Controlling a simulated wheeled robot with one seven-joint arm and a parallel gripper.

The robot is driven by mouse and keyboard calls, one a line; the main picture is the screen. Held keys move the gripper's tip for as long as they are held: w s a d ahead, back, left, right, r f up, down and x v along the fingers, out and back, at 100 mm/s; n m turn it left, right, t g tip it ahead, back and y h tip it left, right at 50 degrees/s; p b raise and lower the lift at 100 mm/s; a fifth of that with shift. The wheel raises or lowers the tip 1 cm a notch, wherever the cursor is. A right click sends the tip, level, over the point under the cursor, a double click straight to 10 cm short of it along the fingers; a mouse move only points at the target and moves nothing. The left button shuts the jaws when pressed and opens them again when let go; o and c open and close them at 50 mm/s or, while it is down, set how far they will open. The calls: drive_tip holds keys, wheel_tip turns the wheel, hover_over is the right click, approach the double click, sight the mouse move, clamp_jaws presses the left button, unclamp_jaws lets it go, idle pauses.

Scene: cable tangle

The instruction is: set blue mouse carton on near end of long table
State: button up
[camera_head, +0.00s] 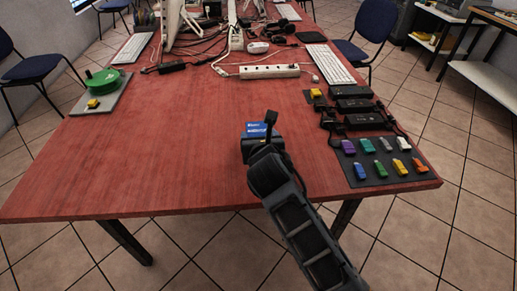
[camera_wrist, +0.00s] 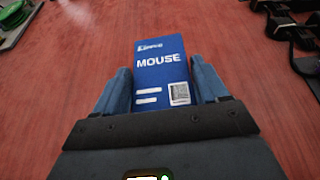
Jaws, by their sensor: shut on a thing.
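The blue mouse carton (camera_wrist: 162,68) sits between the two fingers of my gripper (camera_wrist: 162,90) in the wrist view, with its white "MOUSE" print facing the camera. My gripper is shut on it. In the head view the carton (camera_head: 256,130) shows as a blue patch over the near part of the long red table (camera_head: 150,170), partly hidden by my gripper (camera_head: 262,140). I cannot tell whether the carton touches the tabletop or is just above it.
A dark mat (camera_head: 375,172) with several coloured small items lies at the near right, below black adapters (camera_head: 358,105). A green reel (camera_head: 103,80) stands on a grey board at the left. A white power strip (camera_head: 268,71) lies farther back. The near left and middle tabletop is clear.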

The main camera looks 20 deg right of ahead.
drive_tip(key=shift+w+f+b, duration=0.1)
drive_tip(key=shift+f+b, duration=0.25)
drive_tip(key=shift+f, duration=1.7)
drive_tip(key=shift+f, duration=0.1)
drive_tip(key=o, duration=1.1)
drive_tip(key=p+v, duration=0.1)
drive_tip(key=v, duration=1.1)
